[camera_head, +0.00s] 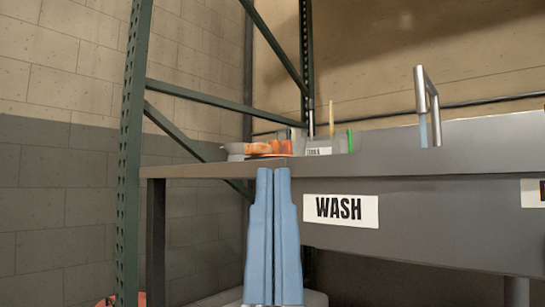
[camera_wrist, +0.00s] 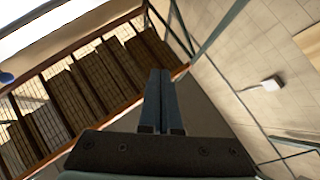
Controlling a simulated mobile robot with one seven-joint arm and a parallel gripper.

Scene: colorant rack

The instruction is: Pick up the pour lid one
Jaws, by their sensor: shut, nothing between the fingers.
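My gripper (camera_head: 273,172) is shut and empty in the head view, its two blue fingers side by side and pointing up in front of the counter's edge. It also shows shut in the wrist view (camera_wrist: 160,75). I cannot tell for sure which thing is the pour lid. A small grey, round-looking item (camera_head: 234,150) sits at the left end of the countertop, beside orange items (camera_head: 268,148). These lie beyond my fingertips and are small and seen nearly edge-on. The wrist view shows none of them clearly.
The grey counter (camera_head: 420,210) has a "WASH" label (camera_head: 341,210) on its front and a metal tap (camera_head: 427,105) at the right. A green rack post (camera_head: 131,150) stands left of it. A green item (camera_head: 350,140) and a stick (camera_head: 331,118) stand behind the orange items.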

